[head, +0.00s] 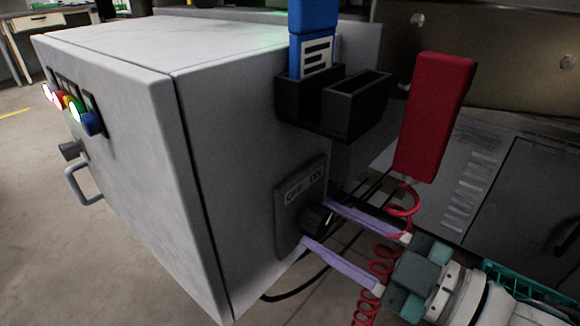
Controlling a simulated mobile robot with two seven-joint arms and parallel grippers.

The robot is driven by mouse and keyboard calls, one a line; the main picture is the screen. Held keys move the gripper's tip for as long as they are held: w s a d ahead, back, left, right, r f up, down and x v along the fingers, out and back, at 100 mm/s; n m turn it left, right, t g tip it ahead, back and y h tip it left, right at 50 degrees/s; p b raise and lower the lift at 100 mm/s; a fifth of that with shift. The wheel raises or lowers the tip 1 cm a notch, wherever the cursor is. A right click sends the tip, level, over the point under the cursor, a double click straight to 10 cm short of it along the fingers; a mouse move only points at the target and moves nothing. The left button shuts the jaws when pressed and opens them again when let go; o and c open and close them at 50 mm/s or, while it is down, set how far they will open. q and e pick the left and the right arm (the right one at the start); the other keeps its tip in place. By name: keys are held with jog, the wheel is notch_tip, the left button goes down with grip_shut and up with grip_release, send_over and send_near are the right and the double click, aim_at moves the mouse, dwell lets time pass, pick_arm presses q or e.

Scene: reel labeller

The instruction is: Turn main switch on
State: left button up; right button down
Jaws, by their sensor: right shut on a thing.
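The main switch is a black rotary knob (316,219) on a dark plate with a small label (288,212), fixed to the side of a grey cabinet (235,140). My left gripper is not in view.
A black holder (355,105) with a blue labelled object (314,45) sits above the switch. A red block (434,115) stands right of it, with a coiled red cable (375,268) below. Coloured lights (76,109) and a handle (82,185) are on the cabinet's left face.

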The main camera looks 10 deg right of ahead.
dwell(0.5)
jog(key=shift+c, duration=1.4)
grip_release()
jog(key=shift+s+d, duration=0.35)
jog(key=shift+s, duration=0.05)
jog(key=p+v, duration=0.1)
jog(key=v, duration=0.8)
